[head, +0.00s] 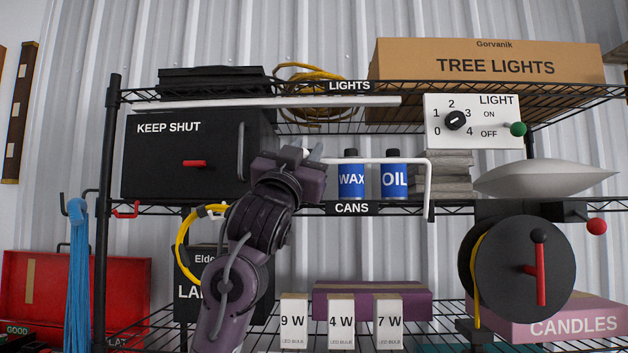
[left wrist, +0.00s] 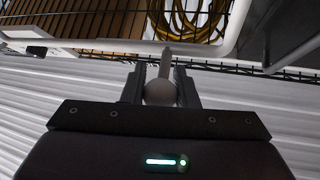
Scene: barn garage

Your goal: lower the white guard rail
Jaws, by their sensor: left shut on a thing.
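The white guard rail (head: 385,160) is a bent white bar. It runs across in front of the wax can (head: 351,180) and the oil can (head: 394,180), then bends down at its right end to the shelf edge. My left gripper (head: 312,154) is at the left part of this bar, in front of the middle shelf. In the left wrist view the left gripper (left wrist: 160,90) is shut on a round white knob (left wrist: 160,93), whose short stem meets the rail (left wrist: 110,45). My arm hides the rail's left end in the head view. My right gripper is not in view.
A black KEEP SHUT box (head: 170,165) with a red handle stands left of my gripper. A light switch panel (head: 473,121) hangs at upper right. A black reel (head: 500,265) with a red crank is at lower right. Bulb boxes (head: 341,320) stand below.

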